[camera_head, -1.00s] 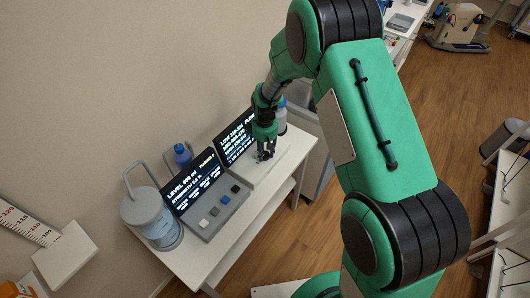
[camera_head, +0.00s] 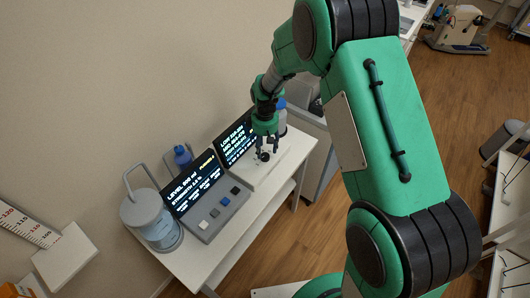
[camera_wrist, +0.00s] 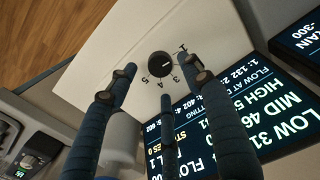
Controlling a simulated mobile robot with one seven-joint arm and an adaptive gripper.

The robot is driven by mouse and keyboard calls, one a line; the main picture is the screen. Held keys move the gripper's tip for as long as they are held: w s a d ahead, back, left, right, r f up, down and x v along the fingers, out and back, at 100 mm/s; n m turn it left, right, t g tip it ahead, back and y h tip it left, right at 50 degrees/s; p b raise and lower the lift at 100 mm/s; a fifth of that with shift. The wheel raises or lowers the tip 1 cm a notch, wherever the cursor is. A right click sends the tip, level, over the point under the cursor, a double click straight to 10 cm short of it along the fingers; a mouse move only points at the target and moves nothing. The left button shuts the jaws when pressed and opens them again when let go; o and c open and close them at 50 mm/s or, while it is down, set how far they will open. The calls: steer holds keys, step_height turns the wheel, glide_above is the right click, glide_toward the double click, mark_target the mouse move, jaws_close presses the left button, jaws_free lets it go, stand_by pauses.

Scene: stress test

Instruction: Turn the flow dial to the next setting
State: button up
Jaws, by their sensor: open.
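The flow dial (camera_wrist: 160,65) is a round black knob with a small pale pointer mark on a white panel (camera_wrist: 105,50). Printed numbers ring it; 5, 4 and 3 are legible on its near side. In the head view the dial (camera_head: 264,156) is a small dark spot on the white panel. My gripper (camera_head: 267,147) is just above it, pointing down. In the wrist view its dark fingers (camera_wrist: 161,75) are spread around the dial, open with nothing held. I cannot tell whether they touch it, nor exactly which number the pointer faces.
A black screen with flow readings (camera_head: 236,142) stands behind the panel. A second screen (camera_head: 193,183), a grey box with square buttons (camera_head: 217,210), a grey canister (camera_head: 150,219) and a blue-capped bottle (camera_head: 182,154) share the white table. The wall is close behind.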

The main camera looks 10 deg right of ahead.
step_height(320, 180, up, 8)
stand_by(0.4)
stand_by(0.5)
step_height(320, 180, up, 12)
steer(key=r+m+t, duration=0.1)
steer(key=m, duration=0.1)
glide_above(265, 156)
steer(key=s+d, duration=0.3)
steer(key=s, duration=0.2)
steer(key=s+d+r+m+t, duration=0.2)
steer(key=s+d+r, duration=0.1)
steer(key=s+r, duration=0.65)
steer(key=s+d+r+m+t, duration=0.1)
steer(key=s+r, duration=0.1)
steer(key=s, duration=0.5)
steer(key=s+d+r+m, duration=0.1)
steer(key=s+r+m, duration=0.1)
steer(key=s, duration=0.5)
steer(key=s+d+r+m+t+b, duration=0.1)
steer(key=s+d+r+m, duration=0.1)
steer(key=s, duration=0.5)
steer(key=shift+s+r+t, duration=0.3)
steer(key=shift+s+r, duration=0.1)
steer(key=shift+r, duration=0.35)
